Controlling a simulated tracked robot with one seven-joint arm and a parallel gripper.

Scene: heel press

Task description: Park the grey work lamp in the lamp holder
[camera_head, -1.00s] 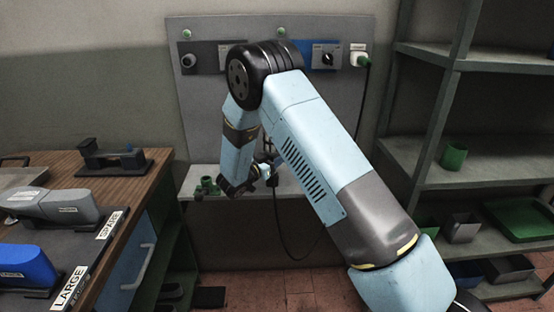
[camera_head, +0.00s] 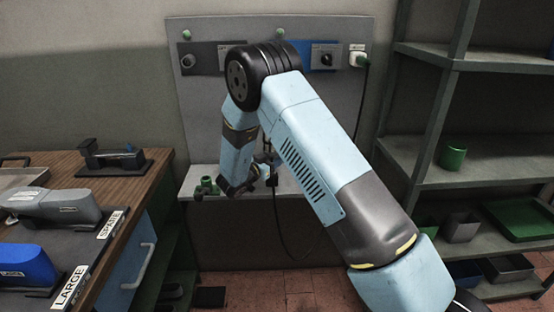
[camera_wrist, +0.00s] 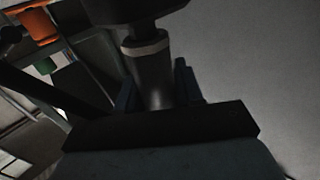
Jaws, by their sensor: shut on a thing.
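My gripper (camera_wrist: 155,94) is shut on a grey cylindrical handle (camera_wrist: 152,75) with a pale ring and a wide dark head, which I take to be the grey work lamp. The handle stands between the two fingers in the wrist view. In the head view my gripper (camera_head: 268,178) is in front of the grey wall panel, just above its ledge. My arm hides most of the lamp there. I cannot make out the lamp holder for certain; a green fitting (camera_head: 207,187) sits on the ledge to the left of my gripper.
A black cable hangs from the white plug (camera_head: 358,59) and loops below the ledge (camera_head: 188,184). A wooden bench (camera_head: 140,190) with heel-press tools stands at left. Red floor shows between.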

